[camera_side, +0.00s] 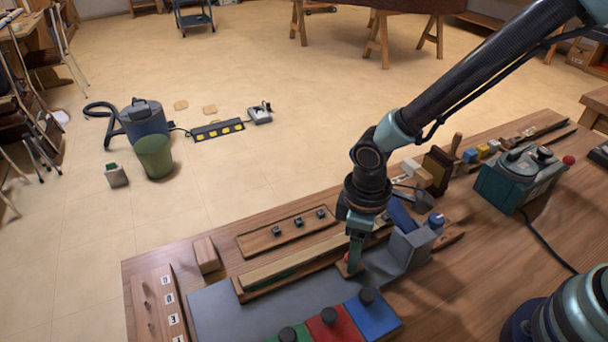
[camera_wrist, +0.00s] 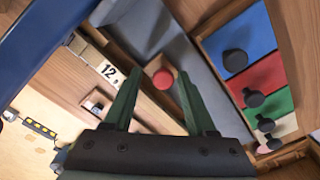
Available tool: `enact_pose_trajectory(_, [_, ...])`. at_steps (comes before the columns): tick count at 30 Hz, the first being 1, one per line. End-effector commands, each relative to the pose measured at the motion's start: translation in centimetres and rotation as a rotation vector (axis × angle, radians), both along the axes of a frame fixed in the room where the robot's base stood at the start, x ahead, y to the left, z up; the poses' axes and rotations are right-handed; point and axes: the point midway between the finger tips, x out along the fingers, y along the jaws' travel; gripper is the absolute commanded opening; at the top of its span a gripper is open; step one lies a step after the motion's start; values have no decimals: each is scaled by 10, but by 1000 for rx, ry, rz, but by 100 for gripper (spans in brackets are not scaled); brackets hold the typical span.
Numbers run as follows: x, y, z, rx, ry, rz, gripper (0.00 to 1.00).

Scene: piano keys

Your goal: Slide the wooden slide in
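The wooden slide (camera_side: 300,258) appears to be the long pale wood strip lying in a wooden channel beside the grey panel. A red round knob (camera_wrist: 163,79) on a small wooden block shows in the wrist view; in the side view it is mostly hidden behind my fingers. My gripper (camera_wrist: 160,70) has its two green fingers apart, with the red knob between and just beyond the tips. In the side view my gripper (camera_side: 353,268) points down at the right end of the strip. I cannot tell whether the fingers touch the knob.
Red (camera_side: 333,326) and blue (camera_side: 372,313) panels with black knobs stand in front. A grey block (camera_side: 408,250) stands close to the right of my gripper. A tray with small black knobs (camera_side: 288,229) lies behind the strip. A teal box (camera_side: 520,180) stands further right.

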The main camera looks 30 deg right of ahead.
Motion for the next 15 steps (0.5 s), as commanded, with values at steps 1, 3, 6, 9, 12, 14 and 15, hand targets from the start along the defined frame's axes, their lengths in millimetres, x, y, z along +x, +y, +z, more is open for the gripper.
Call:
enact_pose_trajectory(1, [0,0,0,1,-1,1,64])
enact_pose_trajectory(3, [0,1,0,1,-1,1,64])
enact_pose_trajectory(6, [0,1,-1,1,-1,2,64])
enact_pose_trajectory(9, [0,2,0,1,-3,3,64])
enact_pose_trajectory(12, [0,2,4,3,-4,3,64])
enact_pose_trajectory(14, [1,2,10,4,-6,3,64])
enact_pose_trajectory(15, [1,3,15,4,-6,3,64])
